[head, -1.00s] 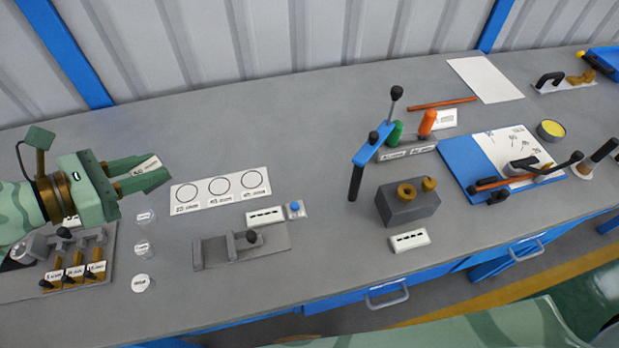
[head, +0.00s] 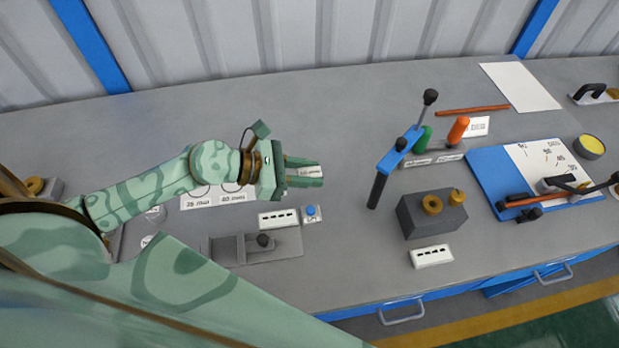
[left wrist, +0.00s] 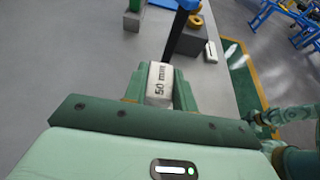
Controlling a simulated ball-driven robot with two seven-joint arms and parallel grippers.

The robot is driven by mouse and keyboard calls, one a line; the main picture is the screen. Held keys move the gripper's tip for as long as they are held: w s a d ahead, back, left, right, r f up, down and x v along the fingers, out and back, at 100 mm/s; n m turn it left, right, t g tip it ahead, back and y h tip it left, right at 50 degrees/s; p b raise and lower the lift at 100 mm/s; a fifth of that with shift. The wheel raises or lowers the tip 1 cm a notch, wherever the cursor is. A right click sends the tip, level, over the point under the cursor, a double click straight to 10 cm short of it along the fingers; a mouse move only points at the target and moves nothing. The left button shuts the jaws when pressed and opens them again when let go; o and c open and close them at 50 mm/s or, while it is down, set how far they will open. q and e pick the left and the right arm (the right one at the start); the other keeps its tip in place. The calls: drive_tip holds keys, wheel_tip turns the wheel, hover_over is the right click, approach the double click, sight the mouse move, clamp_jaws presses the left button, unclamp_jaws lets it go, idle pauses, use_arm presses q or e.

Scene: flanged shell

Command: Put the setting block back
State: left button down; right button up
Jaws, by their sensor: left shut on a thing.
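My left gripper (head: 305,172) is shut on a pale setting block (head: 311,171), held in the air over the middle-left of the bench. In the left wrist view the block (left wrist: 159,84) lies between the two green fingers with its "50 mm" label showing. The rack of labelled pieces seen earlier at the bench's left end is hidden behind my left arm. The label sheet (head: 188,203) shows "35 mm" and "40 mm" under its circles; its right end is hidden by the gripper.
A grey fixture (head: 285,243) with a black knob stands below the gripper, beside a blue button (head: 311,211). To the right are a blue-armed post (head: 392,160), a dark block (head: 415,220) with brass rings, and a blue board (head: 485,165). Bench behind the gripper is clear.

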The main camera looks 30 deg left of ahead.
use_arm(q)
drive_tip(key=w+a+f+b, duration=0.1)
drive_tip(key=f, duration=0.1)
drive_tip(key=w+a+f+b, duration=0.1)
drive_tip(key=w+f, duration=0.1)
drive_tip(key=w+a+f+b, duration=0.1)
drive_tip(key=w+f, duration=0.1)
drive_tip(key=f, duration=0.2)
drive_tip(key=f+b, duration=0.1)
drive_tip(key=shift+w+a+f, duration=0.15)
drive_tip(key=shift+w+f, duration=0.2)
drive_tip(key=shift+r, duration=0.1)
drive_tip(key=c, duration=1.1)
unclamp_jaws()
